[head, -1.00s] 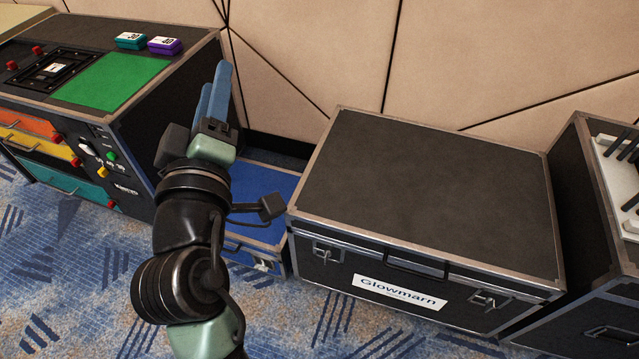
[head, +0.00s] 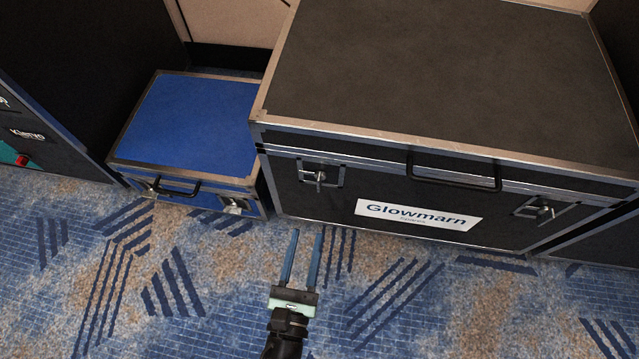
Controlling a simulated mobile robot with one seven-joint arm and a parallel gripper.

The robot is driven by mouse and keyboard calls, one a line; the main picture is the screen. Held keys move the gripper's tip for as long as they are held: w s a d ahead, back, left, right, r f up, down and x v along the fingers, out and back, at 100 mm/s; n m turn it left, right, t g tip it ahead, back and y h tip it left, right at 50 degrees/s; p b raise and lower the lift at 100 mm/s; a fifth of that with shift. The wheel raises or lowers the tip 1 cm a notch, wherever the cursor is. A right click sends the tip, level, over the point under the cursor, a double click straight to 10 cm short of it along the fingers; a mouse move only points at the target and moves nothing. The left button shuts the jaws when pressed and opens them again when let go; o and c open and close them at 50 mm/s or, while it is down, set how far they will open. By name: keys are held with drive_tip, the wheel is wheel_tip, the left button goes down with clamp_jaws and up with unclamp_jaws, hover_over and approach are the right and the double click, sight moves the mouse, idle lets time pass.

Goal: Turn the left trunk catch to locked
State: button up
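The black trunk (head: 450,75) with metal edges stands on the carpet, its lid down, with a white "Glowmarn" label (head: 418,215) on its front. Its left catch (head: 320,176) is a metal butterfly latch in a square plate on the front; its exact turn is too small to tell. The right catch (head: 538,210) sits at the front's right end. My gripper (head: 308,234) is in front of the trunk, below the left catch in the picture and apart from it. Its two blue fingers are spread, with nothing between them.
A small blue case (head: 195,120) with its own front latches stands left of the trunk. A dark cabinet (head: 70,85) is at the far left. A black handle (head: 455,172) is on the trunk's front. The carpet (head: 200,290) in front is clear.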

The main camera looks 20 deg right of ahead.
sight(318, 185)
drive_tip(key=b+x, duration=0.1)
drive_tip(key=x, duration=0.3)
drive_tip(key=b+x, duration=0.1)
drive_tip(key=x, duration=0.3)
drive_tip(key=b+x, duration=0.1)
drive_tip(key=x, duration=0.3)
drive_tip(key=shift+w+d+f+b, duration=0.15)
drive_tip(key=shift+w+f+b, duration=0.15)
drive_tip(key=shift+w+b, duration=0.1)
drive_tip(key=shift+s, duration=0.1)
drive_tip(key=shift+c, duration=0.3)
clamp_jaws()
